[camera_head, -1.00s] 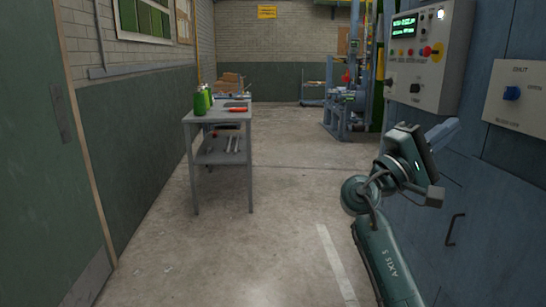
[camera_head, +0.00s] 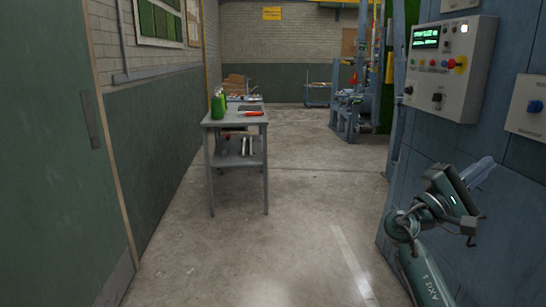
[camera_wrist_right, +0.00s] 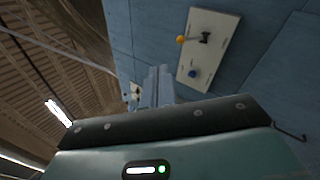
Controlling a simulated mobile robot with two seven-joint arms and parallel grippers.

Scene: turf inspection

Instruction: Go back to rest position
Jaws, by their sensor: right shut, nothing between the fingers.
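My right gripper (camera_head: 484,167) is at the right of the head view, on my raised arm in front of the blue cabinet wall (camera_head: 488,140). Its fingers are shut with nothing between them. They also show in the right wrist view (camera_wrist_right: 158,84), side by side and pointing toward the blue wall panels. My left gripper is not in view.
A grey control box (camera_head: 451,70) with a green display and buttons is on the cabinet, beside a blue-knob panel (camera_head: 530,108). A grey table (camera_head: 222,121) holds a green bottle (camera_head: 218,104) and a red tool. A green door (camera_head: 45,160) is at left. The middle floor is clear.

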